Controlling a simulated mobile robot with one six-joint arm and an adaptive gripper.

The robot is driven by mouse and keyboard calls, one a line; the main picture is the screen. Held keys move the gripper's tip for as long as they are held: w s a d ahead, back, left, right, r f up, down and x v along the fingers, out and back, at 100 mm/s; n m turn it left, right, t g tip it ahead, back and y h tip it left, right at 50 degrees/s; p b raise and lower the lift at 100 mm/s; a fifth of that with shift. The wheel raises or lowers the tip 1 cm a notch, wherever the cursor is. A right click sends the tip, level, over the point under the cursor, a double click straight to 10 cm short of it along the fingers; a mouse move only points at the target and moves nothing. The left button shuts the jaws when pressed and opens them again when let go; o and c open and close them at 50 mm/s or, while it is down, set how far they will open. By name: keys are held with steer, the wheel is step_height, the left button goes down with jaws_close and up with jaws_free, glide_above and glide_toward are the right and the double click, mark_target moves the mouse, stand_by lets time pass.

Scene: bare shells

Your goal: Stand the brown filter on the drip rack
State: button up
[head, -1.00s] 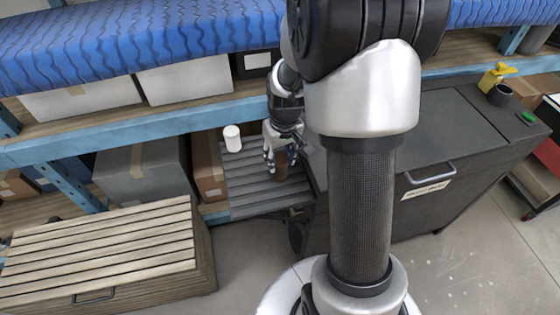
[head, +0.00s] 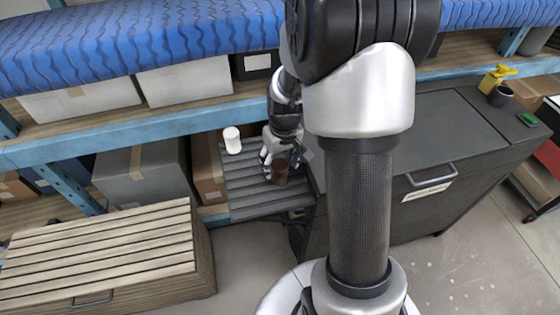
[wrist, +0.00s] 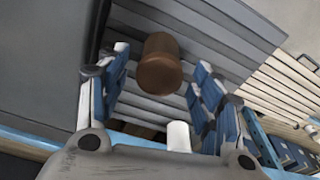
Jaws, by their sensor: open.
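The brown filter (head: 281,174) stands upright on the grey slatted drip rack (head: 250,208). In the wrist view the filter (wrist: 160,65) shows between and just beyond my open fingers, with the rack's slats (wrist: 215,50) under it. My gripper (head: 281,163) is open at the filter, with a finger on each side; in the wrist view my gripper (wrist: 155,95) shows clear gaps beside it. The filter's base is partly hard to make out.
A white cylinder (head: 232,140) stands on the rack's back left; it also shows in the wrist view (wrist: 178,137). A dark cabinet (head: 440,135) is to the right. A blue shelf beam (head: 130,133) runs above and behind. A slatted wooden chest (head: 110,250) is at left.

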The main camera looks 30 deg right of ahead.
step_height(320, 180, up, 12)
steer(key=s+p, duration=0.1)
steer(key=p, duration=0.3)
steer(key=s+a+r+t, duration=0.1)
steer(key=s+a+r, duration=0.5)
steer(key=s, duration=0.3)
steer(key=s+a+r+n+t, duration=0.1)
steer(key=s+a+r+t, duration=0.1)
steer(key=s+a+r, duration=0.4)
steer(key=s+a, duration=0.1)
steer(key=s, duration=0.2)
steer(key=shift+s, duration=0.2)
steer(key=shift+f+b, duration=0.5)
steer(key=shift+b, duration=0.25)
